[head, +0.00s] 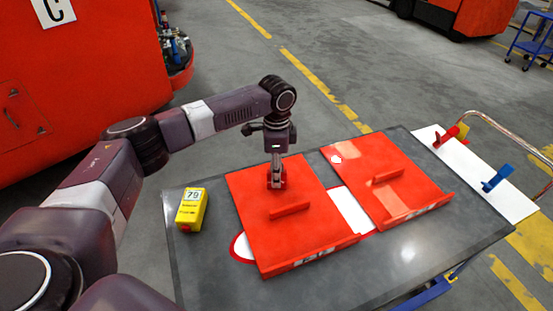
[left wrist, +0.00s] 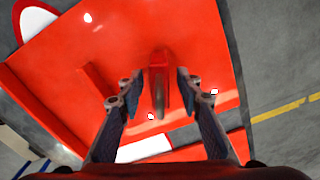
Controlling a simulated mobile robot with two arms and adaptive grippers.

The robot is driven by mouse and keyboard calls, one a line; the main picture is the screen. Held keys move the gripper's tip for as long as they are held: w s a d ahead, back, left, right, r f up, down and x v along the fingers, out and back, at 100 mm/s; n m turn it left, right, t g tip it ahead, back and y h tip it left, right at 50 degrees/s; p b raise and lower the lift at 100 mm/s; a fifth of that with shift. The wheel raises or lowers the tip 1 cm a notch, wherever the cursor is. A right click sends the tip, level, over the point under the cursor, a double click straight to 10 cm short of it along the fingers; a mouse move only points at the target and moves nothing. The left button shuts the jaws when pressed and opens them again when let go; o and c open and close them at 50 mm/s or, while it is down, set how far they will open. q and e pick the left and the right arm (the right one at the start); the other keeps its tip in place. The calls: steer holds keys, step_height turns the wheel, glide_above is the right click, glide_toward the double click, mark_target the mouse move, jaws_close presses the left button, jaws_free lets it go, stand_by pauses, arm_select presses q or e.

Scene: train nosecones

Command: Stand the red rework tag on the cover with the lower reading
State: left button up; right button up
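Two red covers lie on the grey table, a left cover (head: 315,238) and a right cover (head: 410,195). My left gripper (head: 276,176) points down over the back part of the left cover. A small red upright piece (left wrist: 159,78) with a grey edge stands between its fingers. The wrist view shows narrow gaps beside the piece, so the fingers look apart. A red tag-like piece (head: 446,136) stands on the white board; I cannot tell which red piece is the rework tag. A yellow meter (head: 191,211) left of the covers reads 79. My right gripper is out of view.
The white board (head: 471,168) at the table's right also holds a yellow piece (head: 462,131) and a blue piece (head: 496,180). White red-edged markings show beneath and between the covers. The grey table (head: 370,273) is clear at the front.

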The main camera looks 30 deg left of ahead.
arm_select(q)
step_height(320, 180, up, 10)
steer(key=b, duration=0.3)
steer(key=shift+f, duration=0.2)
steer(key=shift+r, duration=0.55)
steer(key=shift+w, duration=0.1)
